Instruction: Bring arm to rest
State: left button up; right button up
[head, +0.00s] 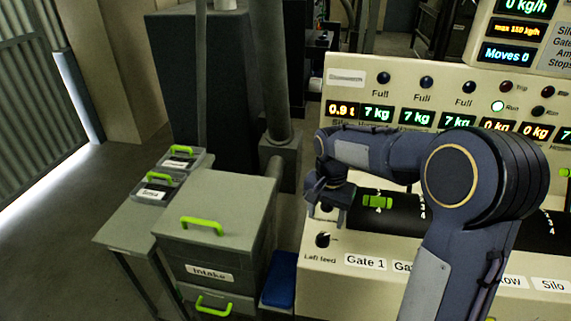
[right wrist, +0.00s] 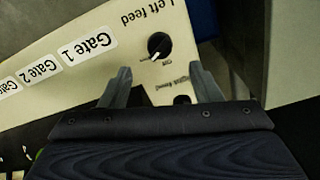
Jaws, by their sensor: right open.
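My right arm reaches in from the right across the beige control panel (head: 340,264). My right gripper (head: 325,195) hangs in front of the panel's left end, just above the Left feed knob (head: 322,240). In the right wrist view my right gripper (right wrist: 158,88) has its two fingers apart, with nothing between them but panel surface farther off. The black Left feed knob (right wrist: 158,45) shows beyond the fingertips, with a gap to them. A second dark knob (right wrist: 182,100) is partly hidden by the gripper. My left gripper is in neither view.
A grey Intake cabinet (head: 215,250) with green handles stands left of the panel. Two lidded boxes (head: 158,188) sit on a grey bench beside it. A green gate lever (head: 377,202) sits on the dark curved strip right of my gripper. The floor at left is clear.

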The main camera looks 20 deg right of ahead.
jog(key=s+a+r+n+t+y, duration=0.2)
jog(key=s+a+n+t, duration=0.1)
jog(key=s, duration=0.8)
jog(key=s+a+r+n+t+y, duration=0.1)
jog(key=s+a+n, duration=0.3)
jog(key=s, duration=0.7)
jog(key=shift+s+a+r+n+t+y, duration=0.2)
jog(key=shift+r+n+t+y, duration=0.3)
jog(key=shift+t, duration=0.4)
